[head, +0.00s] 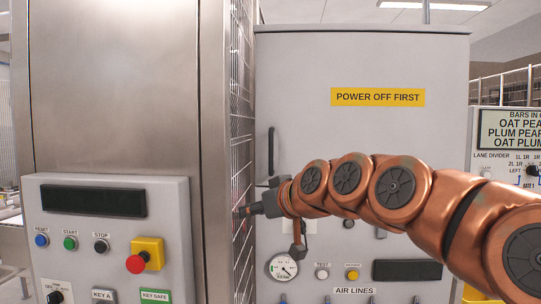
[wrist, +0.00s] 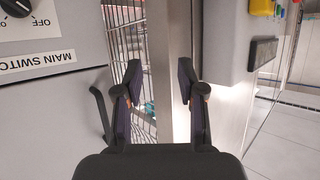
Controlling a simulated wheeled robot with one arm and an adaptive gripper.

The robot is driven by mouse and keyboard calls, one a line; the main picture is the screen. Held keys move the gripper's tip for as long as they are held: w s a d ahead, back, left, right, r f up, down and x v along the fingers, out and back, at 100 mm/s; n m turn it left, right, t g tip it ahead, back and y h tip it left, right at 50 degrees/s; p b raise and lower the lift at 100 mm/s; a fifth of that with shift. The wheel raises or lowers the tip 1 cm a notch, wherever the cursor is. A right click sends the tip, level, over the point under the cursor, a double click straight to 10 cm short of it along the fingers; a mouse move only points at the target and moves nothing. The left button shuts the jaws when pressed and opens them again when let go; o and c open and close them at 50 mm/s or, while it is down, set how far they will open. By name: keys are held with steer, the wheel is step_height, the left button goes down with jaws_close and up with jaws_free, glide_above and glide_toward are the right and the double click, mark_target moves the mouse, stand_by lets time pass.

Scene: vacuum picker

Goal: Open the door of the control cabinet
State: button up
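The control cabinet (head: 390,70) is a tall grey box with a yellow "POWER OFF FIRST" label. Its front looks shut. A dark upright handle (head: 271,151) is on its left edge. My gripper (head: 243,211) is below this handle, at the cabinet's left edge, pointing left. In the wrist view, my gripper (wrist: 159,80) is open, with nothing between its fingers. A dark bent handle (wrist: 99,112) shows just left of the left finger, outside the grip; its lower end is hidden. The MAIN SWITCH knob (wrist: 16,6) is at upper left, beside OFF.
A steel column (head: 115,90) with a button panel (head: 110,235) and red stop button (head: 136,263) stands close on the left. Wire mesh (head: 240,120) fills the narrow gap beside the cabinet. A gauge (head: 283,267) is low on the cabinet. Another panel (head: 510,150) is at right.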

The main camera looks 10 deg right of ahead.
mark_target(272, 148)
steer(key=w+d+r+m+t, duration=0.2)
steer(key=w+d+r+t, duration=0.45)
steer(key=r, duration=0.55)
steer(key=shift+g+h, duration=0.3)
steer(key=shift+g, duration=0.35)
steer(key=shift+w+p, duration=0.8)
steer(key=shift+w, duration=3.2)
steer(key=shift+c, duration=0.3)
jaws_close()
